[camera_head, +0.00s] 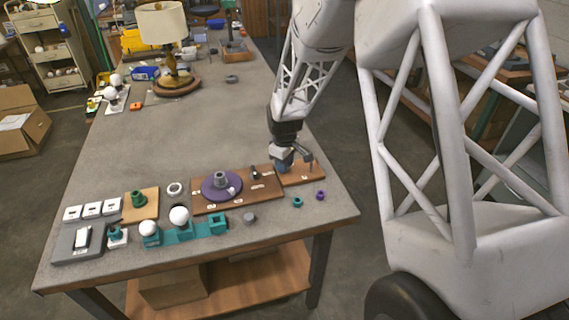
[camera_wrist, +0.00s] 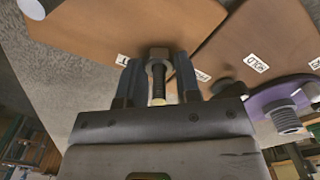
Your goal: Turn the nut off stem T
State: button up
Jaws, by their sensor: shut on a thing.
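My gripper (camera_head: 284,160) is low over the small brown board (camera_head: 312,178) at the right end of the table. In the wrist view my gripper (camera_wrist: 158,78) has its two blue fingers on either side of a dark grey nut (camera_wrist: 158,55), shut on it. The threaded stem (camera_wrist: 157,88), with a gold-coloured tip, runs through the nut and points toward the camera. A white label (camera_wrist: 122,60), partly hidden by the left finger, appears to read T. In the head view the nut is hidden by the gripper.
Left of it lies a darker board (camera_head: 240,192) with a purple disc (camera_head: 221,185) carrying a grey threaded post. A teal holder (camera_head: 184,233) with white bulbs stands further left. The table's middle is clear.

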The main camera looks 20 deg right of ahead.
jog(key=shift+n, duration=1.6)
jog(key=shift+a, duration=0.1)
jog(key=shift+s+n, duration=0.1)
jog(key=shift+n, duration=3.3)
jog(key=shift+s+n, duration=0.1)
jog(key=shift+n, duration=0.2)
jog(key=n, duration=0.6)
jog(key=shift+s, duration=0.1)
jog(key=shift+n, duration=0.3)
